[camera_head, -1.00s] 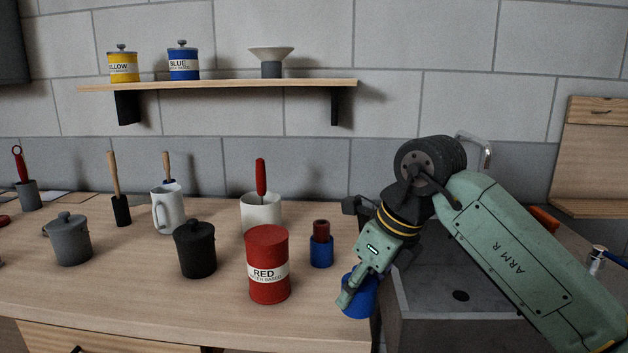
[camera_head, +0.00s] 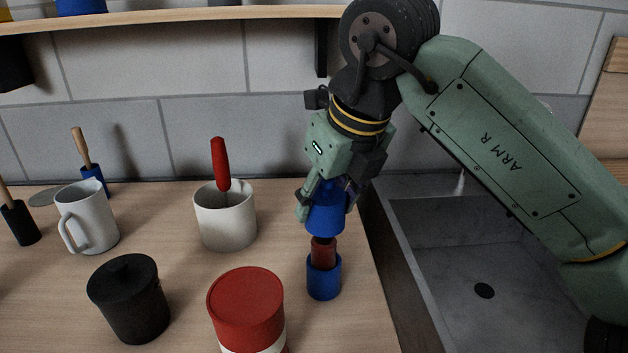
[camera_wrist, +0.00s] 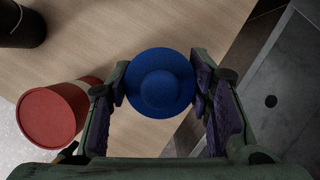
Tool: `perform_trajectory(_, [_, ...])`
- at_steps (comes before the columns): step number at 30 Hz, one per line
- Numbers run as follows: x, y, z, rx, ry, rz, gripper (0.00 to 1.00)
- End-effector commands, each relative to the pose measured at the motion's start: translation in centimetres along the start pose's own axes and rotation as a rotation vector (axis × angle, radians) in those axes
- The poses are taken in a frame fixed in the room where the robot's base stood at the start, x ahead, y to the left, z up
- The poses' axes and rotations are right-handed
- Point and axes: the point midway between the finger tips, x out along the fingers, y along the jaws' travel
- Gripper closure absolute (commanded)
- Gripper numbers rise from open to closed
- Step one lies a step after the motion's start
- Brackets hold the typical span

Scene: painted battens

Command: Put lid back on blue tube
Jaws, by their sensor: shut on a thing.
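My gripper (camera_head: 327,207) is shut on the blue lid (camera_head: 326,218), a round cap held with its open side toward the table. The blue tube (camera_head: 323,280) stands upright on the worktop, with a dark red inner part (camera_head: 323,250) rising from its top. In the head view the lid is just above that red part; whether they touch cannot be told. In the wrist view the lid (camera_wrist: 160,82) sits between the two fingers and the tube is hidden, apparently beneath it.
A red can (camera_head: 245,305) and a black lidded pot (camera_head: 130,298) stand to the left. A white cup (camera_head: 225,222) with a red-handled tool and a white mug (camera_head: 88,218) are behind. The worktop's right edge and a grey sink (camera_head: 480,250) lie close on the right.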

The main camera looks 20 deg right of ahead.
Motion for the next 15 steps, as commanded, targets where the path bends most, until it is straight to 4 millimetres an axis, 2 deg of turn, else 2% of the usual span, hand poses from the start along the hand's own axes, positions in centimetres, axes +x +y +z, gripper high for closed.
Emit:
perform_trajectory(8, [1.0, 0.0, -0.5, 0.003, 0.000, -0.001, 0.73])
perform_trajectory(15, [3.0, 0.0, -1.3, 0.002, 0.001, 0.000, 0.73])
